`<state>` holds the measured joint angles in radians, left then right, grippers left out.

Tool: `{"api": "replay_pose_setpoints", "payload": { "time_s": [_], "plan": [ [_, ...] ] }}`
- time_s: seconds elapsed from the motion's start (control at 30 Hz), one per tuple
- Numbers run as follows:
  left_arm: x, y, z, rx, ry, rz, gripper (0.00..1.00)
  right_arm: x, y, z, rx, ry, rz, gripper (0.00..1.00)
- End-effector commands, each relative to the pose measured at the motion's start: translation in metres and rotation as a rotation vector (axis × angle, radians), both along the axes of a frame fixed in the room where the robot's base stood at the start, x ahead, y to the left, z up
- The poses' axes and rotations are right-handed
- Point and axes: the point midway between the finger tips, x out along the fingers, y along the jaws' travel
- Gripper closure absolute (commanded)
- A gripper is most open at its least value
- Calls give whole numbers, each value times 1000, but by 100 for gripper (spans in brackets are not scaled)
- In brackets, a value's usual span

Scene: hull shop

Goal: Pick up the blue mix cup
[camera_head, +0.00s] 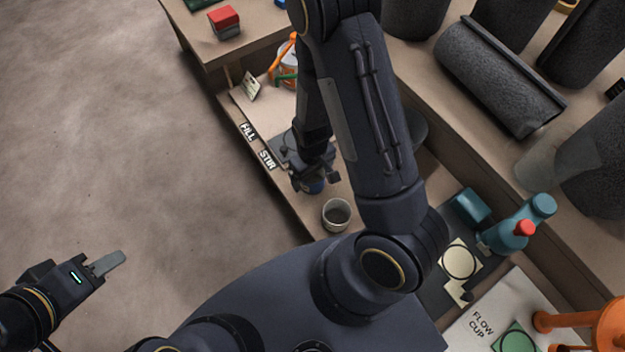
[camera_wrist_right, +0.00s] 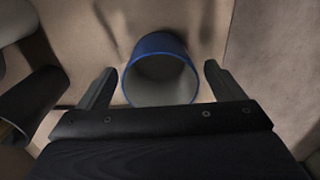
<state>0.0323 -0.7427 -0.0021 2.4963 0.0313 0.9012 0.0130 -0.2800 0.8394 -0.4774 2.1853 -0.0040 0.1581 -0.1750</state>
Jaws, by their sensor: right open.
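The blue mix cup (camera_wrist_right: 160,70) stands between the two open fingers of my right gripper (camera_wrist_right: 155,88) in the right wrist view. It has a blue rim and outside and a grey inside, and I see a gap on each side of it.
A grey-white cup (camera_head: 337,214) stands close by on the bench. "FILL" and "STIR" labels (camera_head: 267,159) lie along the bench edge. Large dark rolls (camera_head: 497,75) fill the upper right. Open floor is at left.

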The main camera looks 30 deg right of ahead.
Motion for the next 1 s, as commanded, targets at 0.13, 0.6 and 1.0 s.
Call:
{"api": "replay_pose_setpoints", "payload": {
  "time_s": [0.13, 0.6, 1.0],
  "plan": [
    [0, 0, 0, 0, 0, 0, 64, 0, 0, 0, 0, -1, 0, 12],
    [0, 0, 0, 0, 0, 0, 64, 0, 0, 0, 0, -1, 0, 61],
    [0, 0, 4, 0, 0, 0, 64, 1, 0, 15, 0, -4, 1, 61]
  ]
}}
